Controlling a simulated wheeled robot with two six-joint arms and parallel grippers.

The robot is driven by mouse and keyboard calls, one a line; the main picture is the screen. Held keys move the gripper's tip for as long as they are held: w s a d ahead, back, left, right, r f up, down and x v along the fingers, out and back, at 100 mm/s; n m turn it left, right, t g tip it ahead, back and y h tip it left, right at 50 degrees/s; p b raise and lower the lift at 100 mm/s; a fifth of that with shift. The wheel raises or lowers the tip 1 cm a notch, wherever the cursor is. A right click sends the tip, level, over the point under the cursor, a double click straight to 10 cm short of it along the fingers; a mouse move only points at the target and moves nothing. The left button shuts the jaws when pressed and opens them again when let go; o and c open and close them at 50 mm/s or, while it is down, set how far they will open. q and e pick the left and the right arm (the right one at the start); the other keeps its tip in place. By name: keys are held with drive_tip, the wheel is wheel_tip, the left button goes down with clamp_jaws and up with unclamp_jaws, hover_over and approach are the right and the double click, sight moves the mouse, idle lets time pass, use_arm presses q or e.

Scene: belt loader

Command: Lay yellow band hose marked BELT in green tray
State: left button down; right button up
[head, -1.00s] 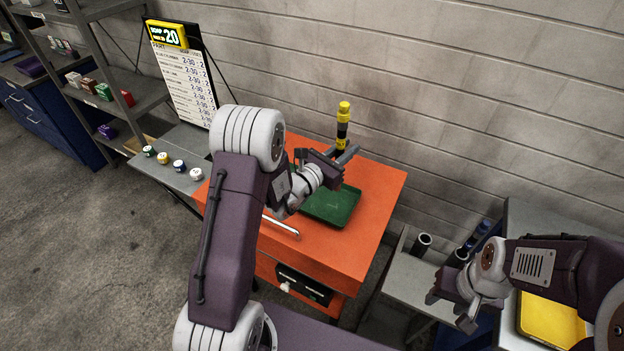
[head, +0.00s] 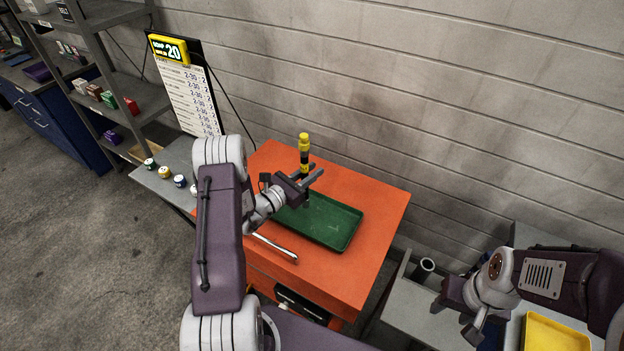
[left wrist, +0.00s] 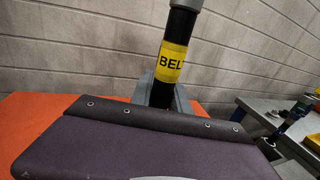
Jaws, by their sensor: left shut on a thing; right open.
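The tray lies on the orange cart top and looks empty otherwise. My right gripper (head: 455,312) is open at the lower right, away from the tray.
The orange cart top (head: 375,200) is clear around the tray, with a metal handle (head: 275,248) on its near left. A grey side table (head: 165,185) with several small jars stands left. A yellow tray (head: 555,333) and a dark cylinder (head: 424,268) are at the right.

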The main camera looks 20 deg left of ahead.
use_arm(q)
wheel_tip(320, 180, down, 4)
drive_tip(key=shift+s+d+f, duration=0.1)
drive_tip(key=c, duration=1.3)
unclamp_jaws()
drive_tip(key=shift+o, duration=0.2)
drive_tip(key=shift+p, duration=0.35)
